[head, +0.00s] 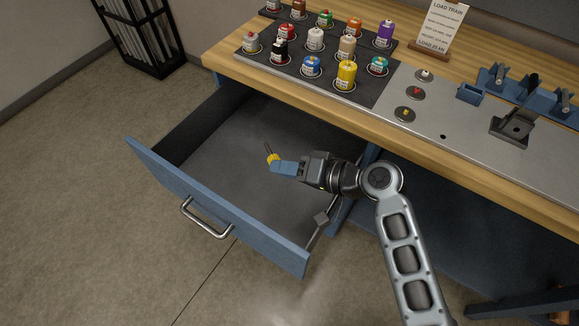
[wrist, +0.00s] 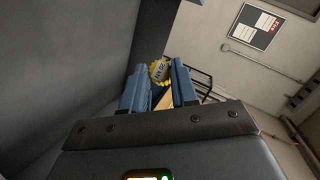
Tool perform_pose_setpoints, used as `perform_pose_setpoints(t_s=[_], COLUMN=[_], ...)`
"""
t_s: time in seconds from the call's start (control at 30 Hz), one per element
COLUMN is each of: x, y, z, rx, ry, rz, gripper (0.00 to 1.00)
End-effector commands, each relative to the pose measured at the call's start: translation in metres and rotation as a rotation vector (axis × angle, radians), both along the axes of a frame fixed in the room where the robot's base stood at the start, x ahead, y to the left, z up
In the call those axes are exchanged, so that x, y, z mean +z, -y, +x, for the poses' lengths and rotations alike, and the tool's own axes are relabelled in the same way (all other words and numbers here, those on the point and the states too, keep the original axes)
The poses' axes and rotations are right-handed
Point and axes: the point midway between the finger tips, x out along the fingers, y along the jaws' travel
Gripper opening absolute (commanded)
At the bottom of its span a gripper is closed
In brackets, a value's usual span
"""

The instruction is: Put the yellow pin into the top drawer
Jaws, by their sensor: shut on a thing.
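The yellow pin (head: 273,157) has a yellow head and a thin dark shaft pointing up and left in the head view. My gripper (head: 281,166) is shut on it with blue fingers. The open top drawer (head: 205,217) lies below, with a blue front and a dark, empty-looking floor. The gripper and pin appear over the drawer's interior; their exact height above its floor is unclear. In the wrist view, the yellow toothed head of the pin (wrist: 159,71) shows at the fingertips (wrist: 160,88).
The wooden bench (head: 225,64) runs above the drawer. A dark tray (head: 372,98) holds several coloured cylinders. A metal plate (head: 445,115) carries blue holders (head: 470,93) and small discs. A black rack (head: 146,35) stands on the floor at the upper left.

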Motion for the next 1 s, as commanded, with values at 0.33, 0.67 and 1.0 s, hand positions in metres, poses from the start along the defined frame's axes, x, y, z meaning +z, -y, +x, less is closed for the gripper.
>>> perform_pose_setpoints(t_s=[0.33,0.67,1.0], x=[-0.039,-0.068,-0.071], y=[0.0,0.0,0.0], z=[0.0,0.0,0.0], rx=[-0.002,-0.002,-0.001], ry=[-0.001,-0.001,0.0], rz=[0.0,0.0,0.001], gripper=[0.01,0.01,0.01])
